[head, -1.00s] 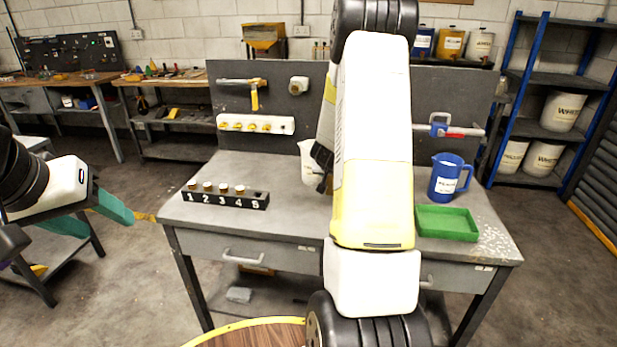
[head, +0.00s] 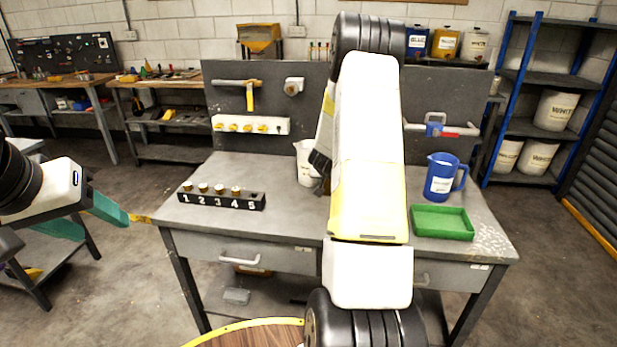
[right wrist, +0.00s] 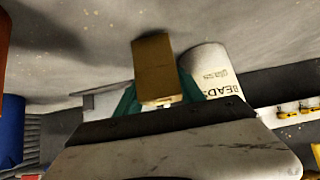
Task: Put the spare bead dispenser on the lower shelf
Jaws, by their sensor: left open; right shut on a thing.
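In the right wrist view a brown-gold block (right wrist: 155,68), apparently the spare bead dispenser, sits between the teal fingers of my right gripper (right wrist: 158,95), which is shut on it. In the head view my right forearm hides that gripper and the block. Right beside it in the wrist view is a white container marked BEADS (right wrist: 215,75); it also shows in the head view (head: 304,165), standing on the bench, partly covered by my arm. My left gripper (head: 122,214) is at the left, open and empty, away from the bench. A shelf under the bench is partly visible.
The bench (head: 235,168) holds a numbered black rack (head: 222,198) with several gold-topped pieces, a green tray (head: 442,222) and a blue jug (head: 441,178). A blue-framed shelf unit (head: 540,80) with white buckets stands at the right. The bench's front left is clear.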

